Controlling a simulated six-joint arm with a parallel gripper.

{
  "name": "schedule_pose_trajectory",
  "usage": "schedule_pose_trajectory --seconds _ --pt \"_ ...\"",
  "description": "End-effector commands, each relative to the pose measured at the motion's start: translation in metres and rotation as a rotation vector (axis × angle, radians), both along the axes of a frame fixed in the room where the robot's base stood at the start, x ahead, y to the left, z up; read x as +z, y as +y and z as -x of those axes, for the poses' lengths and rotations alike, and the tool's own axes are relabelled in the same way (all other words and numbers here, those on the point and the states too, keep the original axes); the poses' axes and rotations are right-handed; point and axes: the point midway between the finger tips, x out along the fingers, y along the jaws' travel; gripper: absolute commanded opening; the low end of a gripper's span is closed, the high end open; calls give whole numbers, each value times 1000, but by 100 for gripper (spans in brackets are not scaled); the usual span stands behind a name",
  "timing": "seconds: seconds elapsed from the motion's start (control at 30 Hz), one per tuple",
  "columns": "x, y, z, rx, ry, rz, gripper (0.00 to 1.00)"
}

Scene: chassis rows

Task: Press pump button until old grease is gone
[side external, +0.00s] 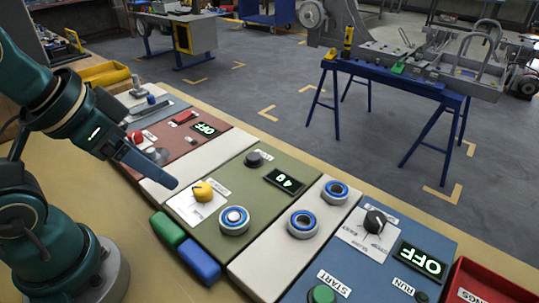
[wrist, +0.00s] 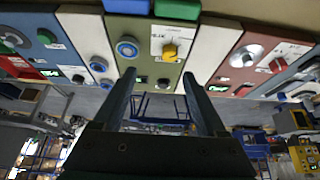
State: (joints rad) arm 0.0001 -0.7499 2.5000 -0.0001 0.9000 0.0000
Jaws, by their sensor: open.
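An olive-green panel (side external: 232,185) holds a dark round button (side external: 254,159) with a small label I cannot read; I cannot tell whether it is the pump button. Beside it is a lit display (side external: 284,181), whose digits are hard to read. A yellow knob (side external: 203,191) sits on a white plate on the same panel. In the wrist view the yellow knob (wrist: 170,51) shows beyond my fingers. My gripper (side external: 171,183) is in the air to the left of the knob, apart from it. In the wrist view my gripper (wrist: 159,76) is open and empty. No grease is distinguishable.
Blue-ringed bearings (side external: 303,223) sit on and beside the panel. A red panel (side external: 185,140) with an OFF display lies left, and a blue panel (side external: 375,255) with a black knob (side external: 375,221) lies right. Green and blue blocks (side external: 199,261) stand at the near edge. A red bin (side external: 484,285) is lower right.

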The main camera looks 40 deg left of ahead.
Motion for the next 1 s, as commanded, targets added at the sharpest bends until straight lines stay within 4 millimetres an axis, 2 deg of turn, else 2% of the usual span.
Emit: schedule_pose_trajectory --seconds 0.13,0.27,0.3,0.33,0.47,0.7,0.87,1.0 --pt "0 0 0 0 0 0 74" --pt "1 0 1 -5 8 -3 24" --pt "5 0 0 -8 0 -3 9" --pt "9 0 -2 -9 -8 -4 0" --pt "30 0 -16 -17 -23 -7 0" --pt "68 2 -62 -23 1 -12 0" --pt "80 5 -96 -25 31 -13 0" --pt "82 9 -126 -22 63 -13 0"
